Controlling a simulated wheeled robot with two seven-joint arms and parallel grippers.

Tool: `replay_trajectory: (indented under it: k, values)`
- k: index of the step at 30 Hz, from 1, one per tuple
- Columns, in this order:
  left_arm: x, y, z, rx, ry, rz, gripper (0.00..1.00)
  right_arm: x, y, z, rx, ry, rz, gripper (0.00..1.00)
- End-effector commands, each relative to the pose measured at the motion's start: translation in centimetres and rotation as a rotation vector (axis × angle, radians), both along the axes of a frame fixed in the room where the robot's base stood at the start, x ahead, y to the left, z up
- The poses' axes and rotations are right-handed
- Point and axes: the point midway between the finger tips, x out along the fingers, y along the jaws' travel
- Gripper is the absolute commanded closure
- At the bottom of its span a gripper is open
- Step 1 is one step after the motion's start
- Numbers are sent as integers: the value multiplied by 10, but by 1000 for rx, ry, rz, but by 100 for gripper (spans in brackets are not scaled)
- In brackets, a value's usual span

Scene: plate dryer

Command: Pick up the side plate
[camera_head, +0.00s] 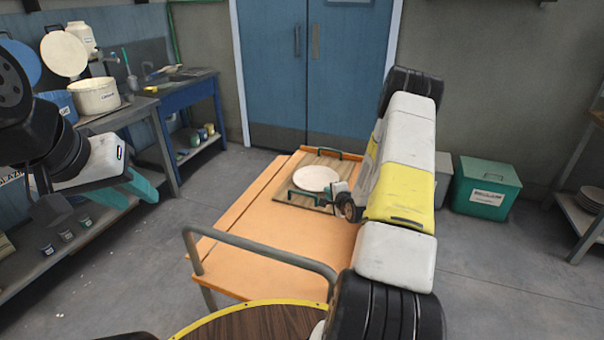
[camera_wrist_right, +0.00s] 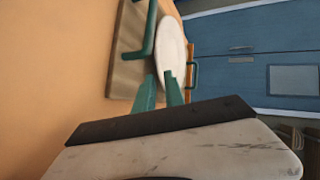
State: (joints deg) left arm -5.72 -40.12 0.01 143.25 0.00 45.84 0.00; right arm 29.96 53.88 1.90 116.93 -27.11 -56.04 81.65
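The side plate (camera_head: 316,178) is white and round. It lies on a wooden tray (camera_head: 290,197) with green handles, on an orange cart. My right gripper (camera_wrist_right: 161,80) is open at the plate's near edge, with its two green fingertips a little apart. The plate (camera_wrist_right: 172,45) shows just beyond them in the right wrist view. I cannot tell whether its rim is between the fingers or whether they touch it. In the head view the right gripper (camera_head: 337,190) is at the plate's right side. My left gripper (camera_head: 142,187) is away at the left, its fingers partly hidden.
The orange cart (camera_head: 222,274) has a grey handrail (camera_head: 262,255) at its near end. A bench with a white pot (camera_head: 95,96) and a blue sink table (camera_head: 188,100) stand at the left. A green box (camera_head: 484,190) and a plate shelf are at the right. Blue doors (camera_head: 270,70) are behind.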

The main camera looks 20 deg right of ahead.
Motion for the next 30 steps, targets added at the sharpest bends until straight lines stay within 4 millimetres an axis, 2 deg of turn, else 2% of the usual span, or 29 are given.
replay_trajectory:
  k: [8,18,27,28,30]
  values:
    - [0,0,0,0,0,0,64,22,0,-17,22,-12,-9,86]
    - [0,0,0,0,0,0,64,64,0,-34,22,-11,-9,86]
    - [0,0,0,0,0,0,64,71,-1,-37,21,-10,-10,86]
    - [0,0,0,0,0,0,64,71,-1,-37,21,-10,-10,88]
    - [0,0,0,0,0,0,64,71,-1,-37,21,-10,-10,100]
